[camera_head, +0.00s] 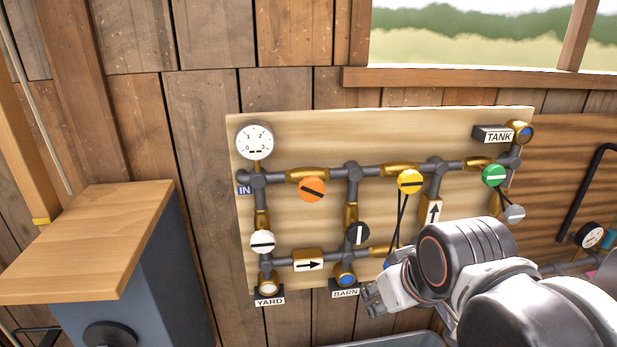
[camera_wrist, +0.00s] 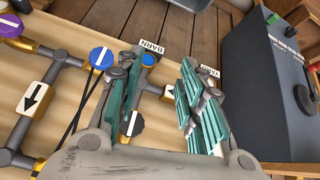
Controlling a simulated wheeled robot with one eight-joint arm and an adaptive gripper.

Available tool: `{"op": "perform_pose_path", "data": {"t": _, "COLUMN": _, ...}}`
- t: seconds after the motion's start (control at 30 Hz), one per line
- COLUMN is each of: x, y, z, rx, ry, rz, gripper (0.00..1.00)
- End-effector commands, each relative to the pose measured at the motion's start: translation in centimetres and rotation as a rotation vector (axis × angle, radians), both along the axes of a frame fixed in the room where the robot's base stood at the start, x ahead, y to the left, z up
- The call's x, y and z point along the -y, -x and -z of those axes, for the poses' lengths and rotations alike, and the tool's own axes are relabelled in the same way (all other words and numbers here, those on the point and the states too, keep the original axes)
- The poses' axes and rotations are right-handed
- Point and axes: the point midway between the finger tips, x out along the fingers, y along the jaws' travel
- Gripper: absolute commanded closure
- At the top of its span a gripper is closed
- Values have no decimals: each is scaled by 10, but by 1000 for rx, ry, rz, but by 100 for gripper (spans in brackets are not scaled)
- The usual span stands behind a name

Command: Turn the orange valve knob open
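The orange valve knob (camera_head: 312,189) is a round disc with a dark bar, on the upper pipe of the wooden panel (camera_head: 385,125), below and right of the gauge. Its bar slants slightly down to the right. My gripper (camera_head: 374,297) is low in front of the panel, below and right of the orange knob and apart from it. In the wrist view my gripper (camera_wrist: 163,72) shows two teal-padded fingers spread apart with nothing held between them. The orange knob cannot be made out in the wrist view.
Other knobs on the panel are yellow (camera_head: 410,181), green (camera_head: 494,174), white (camera_head: 263,242), black (camera_head: 357,233) and blue (camera_wrist: 101,57). A gauge (camera_head: 255,141) sits upper left. A wooden-topped cabinet (camera_head: 95,235) stands at left. Space before the orange knob is clear.

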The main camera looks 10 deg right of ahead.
Motion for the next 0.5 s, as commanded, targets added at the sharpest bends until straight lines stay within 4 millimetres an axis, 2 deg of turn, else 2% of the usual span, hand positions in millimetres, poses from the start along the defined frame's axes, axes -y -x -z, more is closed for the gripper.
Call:
{"op": "perform_pose_path", "data": {"t": 0.03, "x": -2, "y": -4, "z": -12, "rx": -9, "ry": 12, "rz": -24, "gripper": 65}}
{"op": "perform_pose_path", "data": {"t": 0.27, "x": -10, "y": -21, "z": -50, "rx": -67, "ry": 77, "rz": -158, "gripper": 65}}
{"op": "perform_pose_path", "data": {"t": 0.37, "x": -15, "y": -31, "z": -73, "rx": -99, "ry": 113, "rz": -237, "gripper": 65}}
{"op": "perform_pose_path", "data": {"t": 0.5, "x": -27, "y": -53, "z": -118, "rx": -163, "ry": 180, "rz": -405, "gripper": 65}}
